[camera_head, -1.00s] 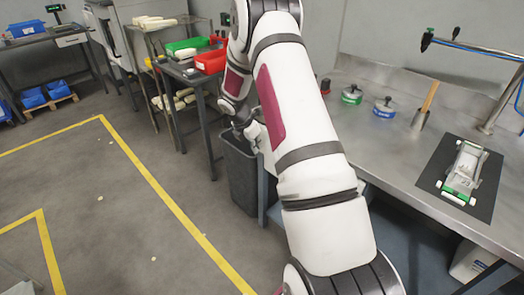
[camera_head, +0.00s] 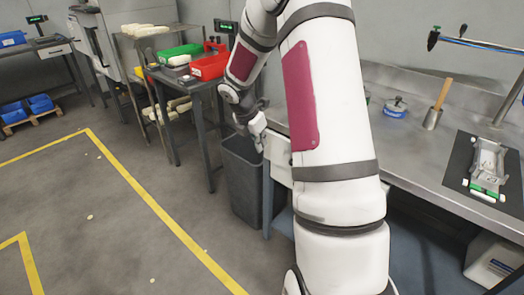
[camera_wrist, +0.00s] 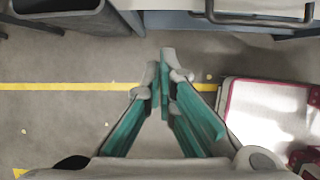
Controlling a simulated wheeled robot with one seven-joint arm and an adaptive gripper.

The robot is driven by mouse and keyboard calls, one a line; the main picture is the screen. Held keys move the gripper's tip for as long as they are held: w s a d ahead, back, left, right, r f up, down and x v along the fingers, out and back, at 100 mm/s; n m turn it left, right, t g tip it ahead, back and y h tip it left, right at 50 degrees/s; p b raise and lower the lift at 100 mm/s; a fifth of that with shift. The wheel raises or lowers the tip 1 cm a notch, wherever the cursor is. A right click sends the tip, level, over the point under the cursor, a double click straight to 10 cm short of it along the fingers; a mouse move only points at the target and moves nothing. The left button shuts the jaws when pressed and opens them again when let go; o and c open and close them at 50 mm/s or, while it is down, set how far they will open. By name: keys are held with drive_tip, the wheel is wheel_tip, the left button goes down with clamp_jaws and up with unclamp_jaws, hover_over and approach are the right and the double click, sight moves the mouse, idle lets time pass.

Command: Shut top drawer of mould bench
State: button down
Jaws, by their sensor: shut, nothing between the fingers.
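The mould bench is the steel bench (camera_head: 415,150) on the right in the head view. A pale drawer front (camera_head: 280,151) shows under its left end, partly hidden by my arm. How far the drawer stands out cannot be told. My gripper (camera_head: 259,140) is beside this drawer front, above the bin. In the wrist view my gripper (camera_wrist: 164,68) has its fingers together with nothing between them. A bar handle (camera_wrist: 258,19) on a bench front lies ahead to the right, apart from the fingertips.
A dark bin (camera_head: 243,185) stands on the floor at the bench's left end; its rim shows in the wrist view (camera_wrist: 60,17). A side table with red (camera_head: 209,66) and green trays stands behind. Floor left of the yellow line (camera_head: 150,205) is mostly clear.

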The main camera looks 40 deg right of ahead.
sight(279, 153)
drive_tip(key=shift+w+d+f+b, duration=0.15)
drive_tip(key=shift+d+f+b, duration=0.35)
drive_tip(key=shift+d+f, duration=1.55)
drive_tip(key=shift+w+d+f+b, duration=0.15)
drive_tip(key=shift+d+f+b, duration=0.35)
drive_tip(key=shift+d+f, duration=1.5)
drive_tip(key=shift+a+f, duration=0.25)
drive_tip(key=shift+a, duration=0.05)
drive_tip(key=shift+d+r+p, duration=0.1)
drive_tip(key=shift+d+p, duration=0.65)
drive_tip(key=shift+d, duration=0.6)
